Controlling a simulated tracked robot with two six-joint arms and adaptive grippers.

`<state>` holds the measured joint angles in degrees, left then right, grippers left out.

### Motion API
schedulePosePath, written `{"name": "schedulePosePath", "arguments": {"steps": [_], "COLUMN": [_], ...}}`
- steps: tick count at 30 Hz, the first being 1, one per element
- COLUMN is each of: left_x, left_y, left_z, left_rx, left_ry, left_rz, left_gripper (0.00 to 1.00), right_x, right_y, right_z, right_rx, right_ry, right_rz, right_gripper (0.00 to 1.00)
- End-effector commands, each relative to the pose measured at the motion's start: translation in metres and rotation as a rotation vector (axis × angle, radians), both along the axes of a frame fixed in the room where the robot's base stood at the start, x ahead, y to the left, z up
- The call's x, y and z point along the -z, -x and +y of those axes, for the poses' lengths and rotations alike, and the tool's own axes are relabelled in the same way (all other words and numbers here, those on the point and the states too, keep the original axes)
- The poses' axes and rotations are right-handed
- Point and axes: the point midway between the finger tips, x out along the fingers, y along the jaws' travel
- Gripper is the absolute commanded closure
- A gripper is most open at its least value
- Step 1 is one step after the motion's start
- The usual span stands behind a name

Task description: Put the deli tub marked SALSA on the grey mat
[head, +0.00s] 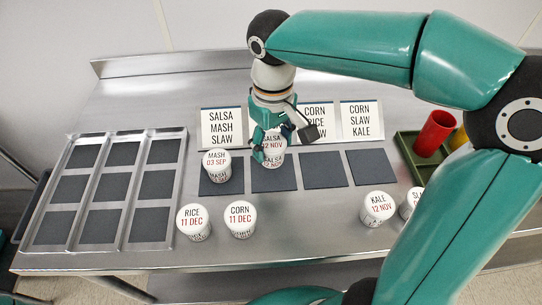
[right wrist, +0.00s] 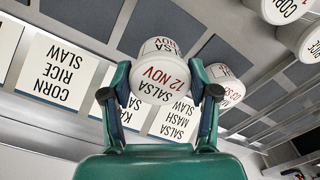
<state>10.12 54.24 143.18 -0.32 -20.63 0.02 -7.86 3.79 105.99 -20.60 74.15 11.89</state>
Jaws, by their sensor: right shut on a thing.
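The white deli tub marked SALSA 12 NOV (head: 272,158) is held between the fingers of my right gripper (head: 272,146). The tub also shows in the right wrist view (right wrist: 158,78), with a finger on each side. It looks upright, over the back part of the second dark grey mat from the left (head: 273,179); whether it touches the mat I cannot tell. Similar grey mats lie to either side: one at the left (head: 222,188), and two at the right (head: 321,170), (head: 370,168). My left gripper does not show.
A MASH tub (head: 216,163) stands on the left mat, close by. Word cards (head: 222,127) line the back. A divided rack (head: 180,200) is left; a red cup (head: 434,133) is right.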

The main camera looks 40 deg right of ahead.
Motion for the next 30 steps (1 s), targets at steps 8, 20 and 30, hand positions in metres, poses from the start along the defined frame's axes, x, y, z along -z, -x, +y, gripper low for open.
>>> {"name": "schedulePosePath", "arguments": {"steps": [8, 20, 30], "left_x": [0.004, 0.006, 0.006], "left_y": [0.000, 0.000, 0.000], "left_z": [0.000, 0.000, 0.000], "left_rx": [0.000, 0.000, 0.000], "left_ry": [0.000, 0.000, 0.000], "left_rz": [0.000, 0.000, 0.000], "left_gripper": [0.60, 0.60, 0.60], "right_x": [0.035, 0.044, 0.044], "right_y": [0.001, 0.000, 0.001], "right_z": [-0.001, -0.001, -0.001], "right_rx": [0.001, 0.002, 0.002], "right_ry": [0.001, 0.000, 0.000], "right_rz": [0.003, 0.000, 0.000], "right_gripper": [0.78, 0.78, 0.15]}}
